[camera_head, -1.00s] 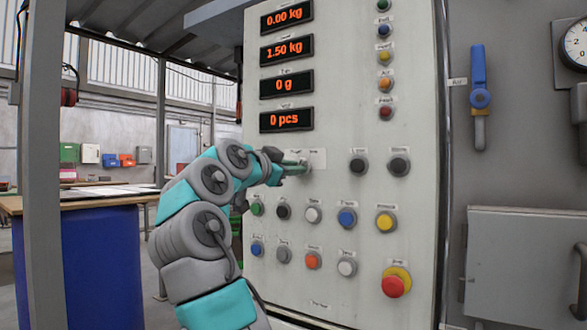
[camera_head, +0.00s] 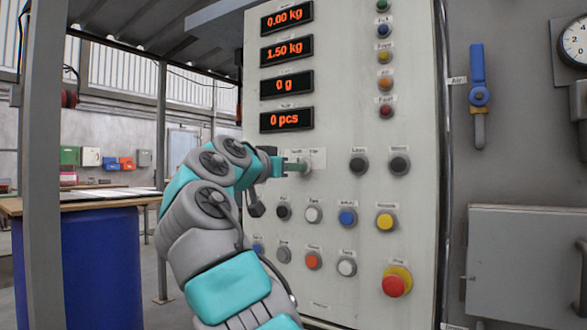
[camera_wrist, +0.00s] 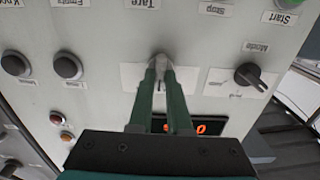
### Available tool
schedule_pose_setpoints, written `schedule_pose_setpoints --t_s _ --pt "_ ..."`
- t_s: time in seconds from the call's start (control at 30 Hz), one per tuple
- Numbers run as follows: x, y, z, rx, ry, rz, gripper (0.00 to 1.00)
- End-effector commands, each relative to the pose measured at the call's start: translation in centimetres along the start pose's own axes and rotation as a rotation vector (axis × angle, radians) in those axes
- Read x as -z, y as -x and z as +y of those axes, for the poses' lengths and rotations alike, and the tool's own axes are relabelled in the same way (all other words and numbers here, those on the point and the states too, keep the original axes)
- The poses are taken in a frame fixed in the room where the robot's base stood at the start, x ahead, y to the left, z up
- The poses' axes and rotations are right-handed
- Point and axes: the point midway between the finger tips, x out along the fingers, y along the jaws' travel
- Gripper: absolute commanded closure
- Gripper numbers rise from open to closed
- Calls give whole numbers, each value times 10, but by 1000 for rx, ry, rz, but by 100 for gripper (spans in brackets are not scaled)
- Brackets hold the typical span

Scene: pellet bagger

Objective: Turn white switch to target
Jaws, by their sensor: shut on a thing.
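The white switch (camera_wrist: 160,64) is a small pale knob on a white label plate in the wrist view. My gripper (camera_wrist: 161,80) has its two green fingers shut on it, one on each side, and they hide much of it. In the head view my gripper (camera_head: 296,166) reaches the panel (camera_head: 330,260) from the left, just below the number displays. The switch (camera_head: 305,168) shows there only as a small pale bit at the fingertips. Its exact angle and the target mark are too small to tell.
A black mode knob (camera_wrist: 250,76) sits beside the switch in the wrist view. Two black buttons (camera_head: 358,163) (camera_head: 399,163) are to its right in the head view. Rows of coloured buttons lie below, with a red mushroom button (camera_head: 395,284) at lower right.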

Motion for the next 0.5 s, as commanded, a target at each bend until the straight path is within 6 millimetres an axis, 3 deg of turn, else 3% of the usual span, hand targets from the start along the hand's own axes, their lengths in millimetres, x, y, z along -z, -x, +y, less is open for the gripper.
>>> schedule_pose_setpoints --t_s 0.5 --pt "3 0 0 -1 393 0 100"
